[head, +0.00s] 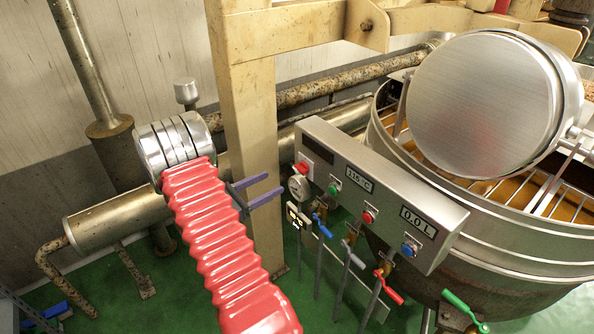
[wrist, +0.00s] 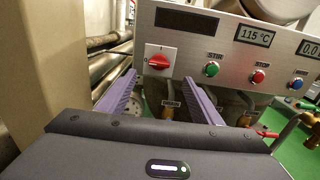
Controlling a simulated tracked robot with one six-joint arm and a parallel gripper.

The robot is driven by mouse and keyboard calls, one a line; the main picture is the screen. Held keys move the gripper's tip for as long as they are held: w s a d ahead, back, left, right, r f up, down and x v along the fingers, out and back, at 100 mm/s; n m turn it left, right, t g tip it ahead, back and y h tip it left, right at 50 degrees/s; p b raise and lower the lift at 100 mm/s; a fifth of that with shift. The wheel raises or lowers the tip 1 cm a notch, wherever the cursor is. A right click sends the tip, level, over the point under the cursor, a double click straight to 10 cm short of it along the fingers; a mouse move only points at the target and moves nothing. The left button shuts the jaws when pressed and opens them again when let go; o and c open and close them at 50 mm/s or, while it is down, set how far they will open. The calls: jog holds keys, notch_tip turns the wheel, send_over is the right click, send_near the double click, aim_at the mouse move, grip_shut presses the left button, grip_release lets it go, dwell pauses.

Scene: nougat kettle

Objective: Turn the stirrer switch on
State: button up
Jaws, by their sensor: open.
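A steel control panel (head: 395,190) slants across the middle of the head view, in front of the kettle. At its left end is a red rotary knob (head: 302,168) on a white plate, also clear in the wrist view (wrist: 159,61), with its handle lying roughly level. A green button (wrist: 211,69) beside it has a label that seems to read STIR; a red button (wrist: 258,76) is labelled STOP. My gripper (head: 275,182) has its two purple fingers apart and empty, left of the panel's left end. In the wrist view the fingers (wrist: 156,76) point towards the knob, with a gap before it.
A cream post (head: 250,130) stands close to my gripper. Below the panel hang a gauge (head: 298,187) and several valve levers, including a blue (head: 320,226) and a red one (head: 388,287). The large kettle (head: 520,235) with its raised round lid (head: 485,95) fills the right.

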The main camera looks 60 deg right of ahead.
aim_at(299, 170)
jog(key=x, duration=1.1)
jog(key=shift+s+d, duration=0.15)
jog(key=shift+d, duration=0.15)
